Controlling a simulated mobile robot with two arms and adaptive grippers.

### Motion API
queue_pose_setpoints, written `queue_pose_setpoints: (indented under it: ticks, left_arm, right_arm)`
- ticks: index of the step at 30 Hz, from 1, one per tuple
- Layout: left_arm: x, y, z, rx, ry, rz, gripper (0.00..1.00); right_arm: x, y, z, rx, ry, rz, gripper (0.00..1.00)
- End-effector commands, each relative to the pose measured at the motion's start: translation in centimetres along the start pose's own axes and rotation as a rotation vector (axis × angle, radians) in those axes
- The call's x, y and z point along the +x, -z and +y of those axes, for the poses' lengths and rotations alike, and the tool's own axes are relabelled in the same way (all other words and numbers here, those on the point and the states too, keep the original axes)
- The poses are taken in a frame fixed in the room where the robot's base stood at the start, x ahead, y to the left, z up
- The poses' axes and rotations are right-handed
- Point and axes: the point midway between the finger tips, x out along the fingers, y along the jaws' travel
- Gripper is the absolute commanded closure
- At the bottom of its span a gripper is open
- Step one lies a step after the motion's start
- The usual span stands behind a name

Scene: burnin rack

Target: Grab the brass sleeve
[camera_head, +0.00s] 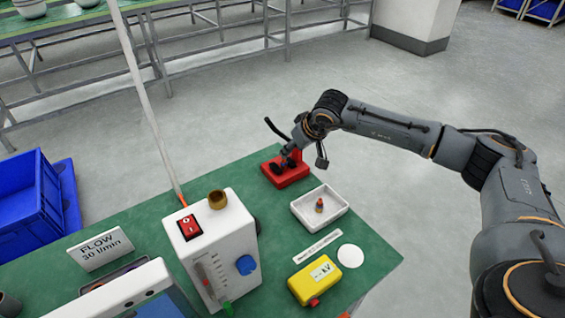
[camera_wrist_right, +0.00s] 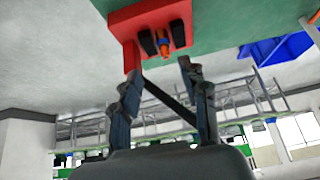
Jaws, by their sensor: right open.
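A brass-coloured hollow ring (camera_head: 217,198), which looks like the brass sleeve, sits on top of the white flow box (camera_head: 235,236). My right gripper (camera_head: 287,160) is at the red block (camera_head: 288,175) at the table's far edge, apart from the ring. In the right wrist view my right gripper (camera_wrist_right: 160,68) is open, its fingers spread towards the red block (camera_wrist_right: 128,20). A small orange and brass-coloured piece (camera_wrist_right: 164,47) sits on that block between two black parts. I cannot tell whether the fingers touch anything. My left gripper is not in view.
A white tray (camera_head: 338,217) holds a small red and brass-coloured piece (camera_head: 319,205). A yellow box (camera_head: 315,280) and a white disc (camera_head: 350,256) lie nearer. A flow sign (camera_head: 100,250) stands at left. Green table (camera_head: 370,242) is bare at the right.

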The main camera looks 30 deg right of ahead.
Motion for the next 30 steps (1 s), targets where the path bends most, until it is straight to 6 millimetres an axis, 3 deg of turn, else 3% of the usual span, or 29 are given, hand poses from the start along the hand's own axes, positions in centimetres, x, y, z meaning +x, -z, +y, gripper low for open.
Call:
queue_pose_setpoints:
  ticks: [7,15,24,30]
  left_arm:
    - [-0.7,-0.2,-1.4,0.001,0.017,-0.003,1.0]
    - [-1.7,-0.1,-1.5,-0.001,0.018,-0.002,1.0]
    - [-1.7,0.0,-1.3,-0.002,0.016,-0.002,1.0]
    - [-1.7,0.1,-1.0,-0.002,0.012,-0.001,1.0]
  right_arm:
    - [1.8,-0.1,-0.4,0.0,0.002,-0.001,0.56]
    - [5.5,-0.5,-0.8,0.003,0.001,-0.001,0.56]
    - [6.2,-0.5,-0.8,0.002,0.001,0.002,0.56]
    - [6.1,-0.5,-0.8,0.002,0.001,0.001,0.94]
